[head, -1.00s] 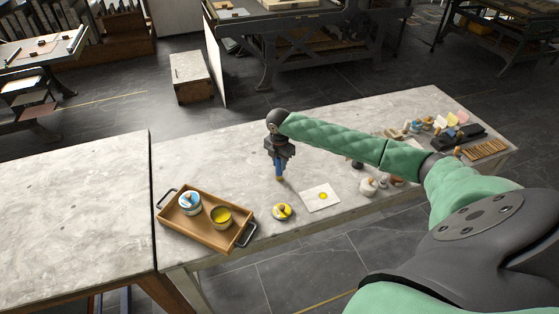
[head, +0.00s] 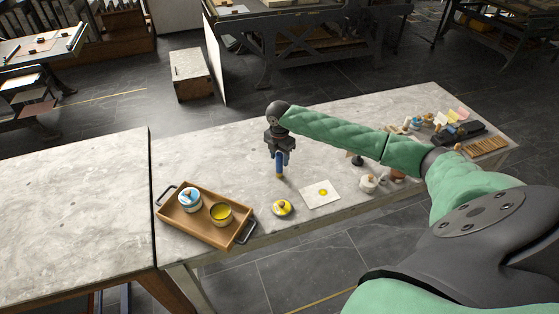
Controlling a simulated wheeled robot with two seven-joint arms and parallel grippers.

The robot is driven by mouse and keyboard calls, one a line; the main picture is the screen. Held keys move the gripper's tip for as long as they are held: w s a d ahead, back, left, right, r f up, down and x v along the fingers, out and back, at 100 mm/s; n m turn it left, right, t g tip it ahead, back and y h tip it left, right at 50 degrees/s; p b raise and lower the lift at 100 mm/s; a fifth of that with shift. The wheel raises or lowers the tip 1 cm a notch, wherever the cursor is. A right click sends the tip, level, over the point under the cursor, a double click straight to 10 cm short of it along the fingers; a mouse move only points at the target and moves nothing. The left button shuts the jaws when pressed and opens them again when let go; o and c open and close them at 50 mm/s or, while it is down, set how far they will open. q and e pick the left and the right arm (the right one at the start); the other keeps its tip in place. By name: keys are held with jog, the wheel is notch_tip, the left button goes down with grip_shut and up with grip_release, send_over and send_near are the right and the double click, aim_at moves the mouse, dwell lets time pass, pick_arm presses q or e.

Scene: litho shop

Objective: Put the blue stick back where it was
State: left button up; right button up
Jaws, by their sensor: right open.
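The blue stick (head: 280,168) stands upright on the pale stone table, with a tan lower end touching or very near the top. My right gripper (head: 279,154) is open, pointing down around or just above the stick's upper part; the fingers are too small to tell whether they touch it. A white card with a yellow spot (head: 320,193) lies to the right of the stick. A yellow-topped lid or dish (head: 283,208) lies in front of it. My left gripper is not in view.
A wooden tray (head: 205,231) with dark handles holds a blue-and-white jar (head: 190,200) and a yellow-filled bowl (head: 221,213). Small pots (head: 368,183) stand right of the card, under my arm. Several small items and a slatted rack (head: 485,146) sit at the far right. The left tabletop is clear.

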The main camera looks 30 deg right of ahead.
notch_tip(320, 180, up, 9)
jog(key=b, duration=0.2)
jog(key=shift+b, duration=0.35)
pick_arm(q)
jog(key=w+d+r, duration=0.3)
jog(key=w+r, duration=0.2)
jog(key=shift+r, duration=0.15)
pick_arm(e)
jog(key=shift+r, duration=0.75)
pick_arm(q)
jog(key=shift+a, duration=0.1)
